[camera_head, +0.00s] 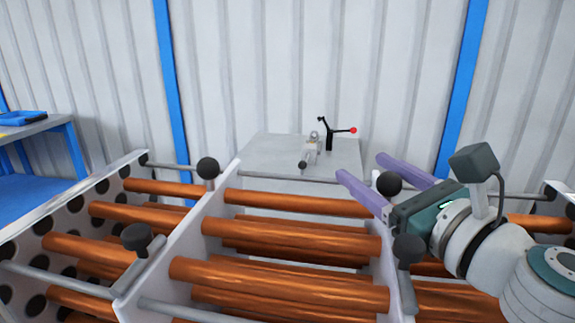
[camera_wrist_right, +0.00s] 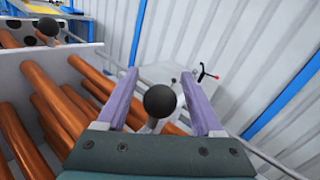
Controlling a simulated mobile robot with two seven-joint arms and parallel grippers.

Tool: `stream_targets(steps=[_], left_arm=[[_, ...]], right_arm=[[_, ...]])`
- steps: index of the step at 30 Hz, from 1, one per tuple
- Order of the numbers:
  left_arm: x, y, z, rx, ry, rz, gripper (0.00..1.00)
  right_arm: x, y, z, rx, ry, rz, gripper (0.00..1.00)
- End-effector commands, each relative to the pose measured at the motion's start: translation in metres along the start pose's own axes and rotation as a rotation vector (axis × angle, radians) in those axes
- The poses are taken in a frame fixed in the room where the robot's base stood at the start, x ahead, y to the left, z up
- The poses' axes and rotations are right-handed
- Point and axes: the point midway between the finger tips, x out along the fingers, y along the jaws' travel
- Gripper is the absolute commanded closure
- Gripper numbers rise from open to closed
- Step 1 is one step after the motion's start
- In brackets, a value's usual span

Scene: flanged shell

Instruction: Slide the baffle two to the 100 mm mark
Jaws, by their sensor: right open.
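Two white baffle plates stand across the copper tubes. One is left of centre (camera_head: 187,243), and the other (camera_head: 388,262) is on the right, below my right gripper. Neither shows a readable number, so I cannot tell which is baffle two. Each has round black knobs on grey stems. My right gripper (camera_head: 361,166) has purple fingers and is open at the right baffle's far knob (camera_head: 389,184). In the right wrist view, this knob (camera_wrist_right: 160,100) appears between the spread fingers (camera_wrist_right: 159,74), with gaps on both sides. No 100 mm mark is legible. My left gripper is not in view.
Copper tubes (camera_head: 280,288) run between the plates, and grey rods (camera_head: 290,178) run along the sides. A perforated end plate (camera_head: 70,210) stands at left. Behind is a grey table (camera_head: 262,150) with small fittings. A blue bench (camera_head: 40,150) stands at far left.

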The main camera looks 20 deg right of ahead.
Motion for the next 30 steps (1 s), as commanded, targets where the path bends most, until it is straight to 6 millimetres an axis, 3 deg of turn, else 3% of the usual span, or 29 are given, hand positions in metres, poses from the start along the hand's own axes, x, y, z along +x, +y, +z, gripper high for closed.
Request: stream_targets(steps=[5, 23, 30], left_arm=[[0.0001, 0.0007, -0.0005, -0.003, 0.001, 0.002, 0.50], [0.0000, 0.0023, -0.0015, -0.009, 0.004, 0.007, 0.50], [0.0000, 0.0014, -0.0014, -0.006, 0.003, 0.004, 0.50]], right_arm=[[-0.0001, 0.0001, -0.0002, 0.000, 0.000, 0.000, 0.31], [-0.0003, 0.0000, 0.0000, 0.000, 0.000, 0.000, 0.98], [-0.0003, 0.0001, 0.0000, 0.001, 0.000, 0.000, 1.00]])
